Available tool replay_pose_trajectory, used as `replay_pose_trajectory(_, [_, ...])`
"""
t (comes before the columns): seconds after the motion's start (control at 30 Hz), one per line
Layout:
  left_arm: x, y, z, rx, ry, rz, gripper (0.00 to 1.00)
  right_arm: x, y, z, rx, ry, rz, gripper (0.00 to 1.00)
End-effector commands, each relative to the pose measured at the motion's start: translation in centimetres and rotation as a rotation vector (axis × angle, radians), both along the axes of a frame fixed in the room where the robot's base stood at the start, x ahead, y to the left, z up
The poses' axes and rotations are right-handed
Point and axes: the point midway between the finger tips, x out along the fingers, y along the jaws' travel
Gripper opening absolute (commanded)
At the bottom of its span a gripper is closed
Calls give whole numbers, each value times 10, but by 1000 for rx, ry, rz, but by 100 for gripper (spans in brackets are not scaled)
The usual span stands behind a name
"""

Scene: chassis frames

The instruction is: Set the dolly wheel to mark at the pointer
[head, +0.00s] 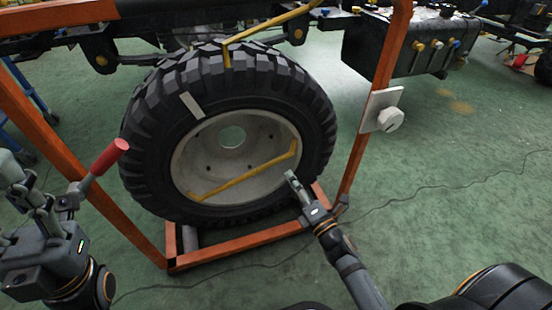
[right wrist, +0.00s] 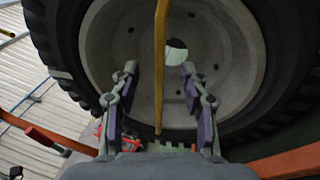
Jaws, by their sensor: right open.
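The big black-tyred wheel (head: 305,95) stands upright in the orange dolly frame (head: 235,244). A pale mark (head: 191,105) is on the tyre's upper left. The yellow pointer (head: 227,58) reaches down over the tyre top, right of the mark. A yellow bar (head: 240,178) with bent ends crosses the grey rim. My right gripper (head: 292,178) is open near the bar's right end. In the right wrist view the yellow bar (right wrist: 160,40) runs between its spread fingers. My left gripper (head: 38,198) is at the left, near a red-handled lever (head: 107,158); its fingers are unclear.
A white plate with a round knob (head: 383,112) sits on the frame's right post. A dark vehicle chassis (head: 415,45) fills the back. A thin cable (head: 435,190) crosses the green floor. The floor at the right is mostly clear.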

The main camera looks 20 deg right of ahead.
Motion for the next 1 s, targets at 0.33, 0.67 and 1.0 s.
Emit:
replay_pose_trajectory(0.33, [0,1,12,-6,-2,-4,40,69,15,12,1,-1,0,45])
replay_pose_trajectory(0.67, [0,1,13,-7,-2,-5,40,88,19,13,2,1,0,45])
replay_pose_trajectory(1.0, [0,2,12,-7,-2,-5,40,88,19,13,2,1,0,18])
